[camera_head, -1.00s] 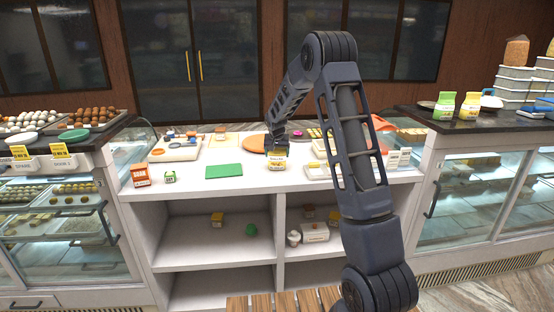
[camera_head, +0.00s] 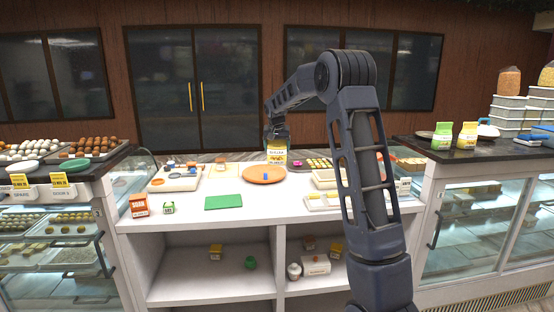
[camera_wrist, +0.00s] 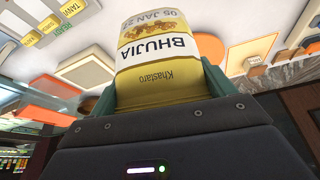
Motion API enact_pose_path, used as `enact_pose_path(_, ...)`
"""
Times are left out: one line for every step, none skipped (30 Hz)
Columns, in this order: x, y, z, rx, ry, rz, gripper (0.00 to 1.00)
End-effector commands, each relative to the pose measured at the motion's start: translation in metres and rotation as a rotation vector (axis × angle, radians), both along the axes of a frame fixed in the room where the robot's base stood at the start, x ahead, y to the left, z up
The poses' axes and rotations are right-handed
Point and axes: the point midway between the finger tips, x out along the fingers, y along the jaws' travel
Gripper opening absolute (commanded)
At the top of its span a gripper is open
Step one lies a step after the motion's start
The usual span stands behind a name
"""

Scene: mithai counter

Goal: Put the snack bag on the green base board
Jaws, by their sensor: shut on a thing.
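The snack bag (camera_head: 276,152) is yellow and white. It hangs upright in my gripper (camera_head: 276,138), above the counter near the round orange board. In the wrist view the snack bag (camera_wrist: 160,60) reads "BHUJIA" and sits between the green fingers of my gripper (camera_wrist: 160,95), which are shut on it. The green base board (camera_head: 223,202) lies flat on the white counter, to the left of the bag and nearer to me. Its visible surface is bare.
A red-and-white box (camera_head: 139,206) and a small green-and-white box (camera_head: 168,208) stand left of the green board. A white tray (camera_head: 175,183) lies behind them. The counter's front middle is clear.

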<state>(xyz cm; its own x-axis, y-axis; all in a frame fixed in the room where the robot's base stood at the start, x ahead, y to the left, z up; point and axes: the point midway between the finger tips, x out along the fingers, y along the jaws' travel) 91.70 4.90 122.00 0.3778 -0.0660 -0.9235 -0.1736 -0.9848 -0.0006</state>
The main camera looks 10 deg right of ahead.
Motion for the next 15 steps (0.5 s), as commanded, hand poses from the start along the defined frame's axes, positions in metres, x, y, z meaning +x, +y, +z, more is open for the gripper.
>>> enact_pose_path(0.0, 0.0, 0.005, 0.0, 0.0, 0.0, 0.54)
enact_pose_path(0.0, 0.001, 0.007, 0.0, 0.0, 0.0, 0.54)
enact_pose_path(0.001, 0.003, 0.01, 0.0, 0.0, 0.002, 0.54)
enact_pose_path(0.001, 0.005, 0.011, 0.0, 0.0, 0.004, 0.54)
enact_pose_path(0.002, 0.009, 0.013, 0.0, 0.0, 0.008, 0.54)
enact_pose_path(0.002, 0.016, 0.014, 0.0, 0.0, 0.013, 0.54)
enact_pose_path(0.003, 0.023, 0.015, 0.0, 0.001, 0.017, 0.54)
enact_pose_path(0.005, 0.03, 0.016, 0.0, 0.001, 0.023, 0.54)
enact_pose_path(0.007, 0.044, 0.017, 0.001, 0.001, 0.033, 0.54)
enact_pose_path(0.008, 0.054, 0.017, 0.001, 0.001, 0.04, 0.54)
enact_pose_path(0.009, 0.066, 0.018, 0.0, 0.001, 0.049, 0.54)
enact_pose_path(0.01, 0.083, 0.019, 0.0, 0.001, 0.061, 0.54)
enact_pose_path(0.011, 0.096, 0.019, -0.001, 0.002, 0.07, 0.54)
enact_pose_path(0.012, 0.109, 0.02, 0.0, 0.001, 0.079, 0.54)
enact_pose_path(0.012, 0.127, 0.021, 0.0, 0.001, 0.091, 0.54)
